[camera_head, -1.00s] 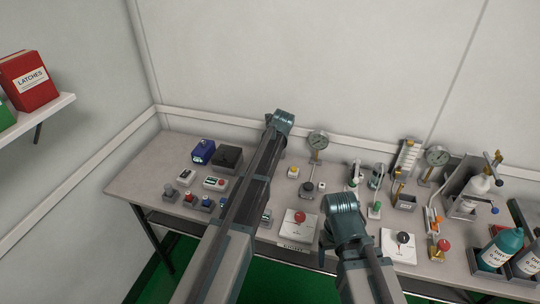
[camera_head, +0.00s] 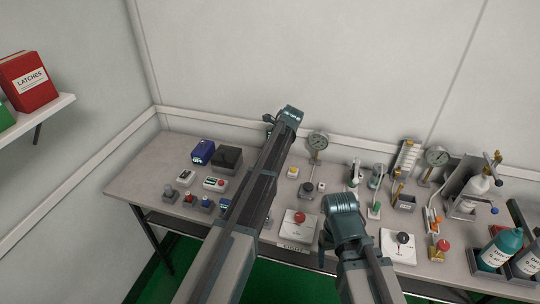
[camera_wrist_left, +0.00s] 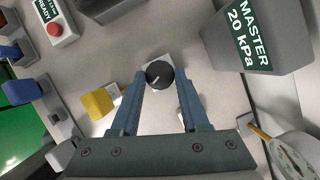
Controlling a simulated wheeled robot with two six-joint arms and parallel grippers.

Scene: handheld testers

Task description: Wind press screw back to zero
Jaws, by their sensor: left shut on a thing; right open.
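A round black knob (camera_wrist_left: 159,75) with a white index line sits on a pale base in the left wrist view. The fingers of my left gripper (camera_wrist_left: 162,84) reach down either side of it and are shut on it. The white line points up and to the right. I cannot tell how the rest of the press screw looks. In the head view, my left arm hides the knob and its own fingertips. My right gripper (camera_head: 342,212) is over the front of the bench, open, its fingers mostly hidden by its wrist.
A grey block marked MASTER 20 kPa (camera_wrist_left: 254,37) stands close to the knob. A red-knobbed plate (camera_head: 298,224) lies left of my right gripper.

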